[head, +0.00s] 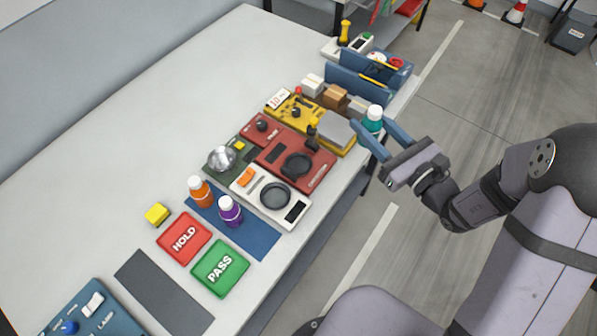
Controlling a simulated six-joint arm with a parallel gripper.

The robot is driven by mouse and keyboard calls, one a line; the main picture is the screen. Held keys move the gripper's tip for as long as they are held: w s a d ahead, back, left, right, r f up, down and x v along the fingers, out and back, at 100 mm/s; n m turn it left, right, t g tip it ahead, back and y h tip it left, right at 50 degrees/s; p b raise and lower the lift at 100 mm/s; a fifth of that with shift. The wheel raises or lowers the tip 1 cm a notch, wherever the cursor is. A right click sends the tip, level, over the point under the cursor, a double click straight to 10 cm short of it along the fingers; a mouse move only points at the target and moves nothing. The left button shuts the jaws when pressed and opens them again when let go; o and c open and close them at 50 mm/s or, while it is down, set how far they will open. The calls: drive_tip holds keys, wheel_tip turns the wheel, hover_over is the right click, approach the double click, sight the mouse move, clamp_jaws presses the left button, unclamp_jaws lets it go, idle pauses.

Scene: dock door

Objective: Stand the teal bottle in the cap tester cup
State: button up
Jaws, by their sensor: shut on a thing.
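The teal bottle (373,118) with a white cap is between the fingers of my gripper (378,131), which is shut on it. It looks roughly upright, near the table's right edge beside a grey-topped yellow device; I cannot tell its height above the table. The finger in front hides part of its lower body. The cap tester (281,151) is a red device in the middle of the right side of the table. Its round black cup (298,165) looks empty and lies to the left of and nearer than my gripper.
A white scale (254,188) with a dark round plate adjoins the cap tester. The yellow device (336,146) stands between tester and gripper. Orange (200,192) and purple (230,212) bottles stand on a blue mat (259,240). Blue bins (357,86) stand behind. The table's left is clear.

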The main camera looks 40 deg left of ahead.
drive_tip(key=shift+w+d+r+n+g+b, duration=0.25)
drive_tip(key=shift+d+r+g+b, duration=0.15)
drive_tip(key=shift+d, duration=0.1)
drive_tip(key=shift+w+d+r+n+g+b, duration=0.15)
drive_tip(key=shift+d+r+n+g+b, duration=0.15)
drive_tip(key=shift+d+g, duration=0.15)
drive_tip(key=s+n+g, duration=0.1)
drive_tip(key=s+n+g+y, duration=0.1)
drive_tip(key=g, duration=0.1)
drive_tip(key=shift+s+a, duration=0.3)
drive_tip(key=shift+a, duration=0.1)
drive_tip(key=s+f+n+g, duration=0.2)
drive_tip(key=s+f+g, duration=0.2)
drive_tip(key=f, duration=0.1)
drive_tip(key=shift+s+a+n, duration=0.2)
drive_tip(key=shift+a+n, duration=0.1)
drive_tip(key=shift+n, duration=0.05)
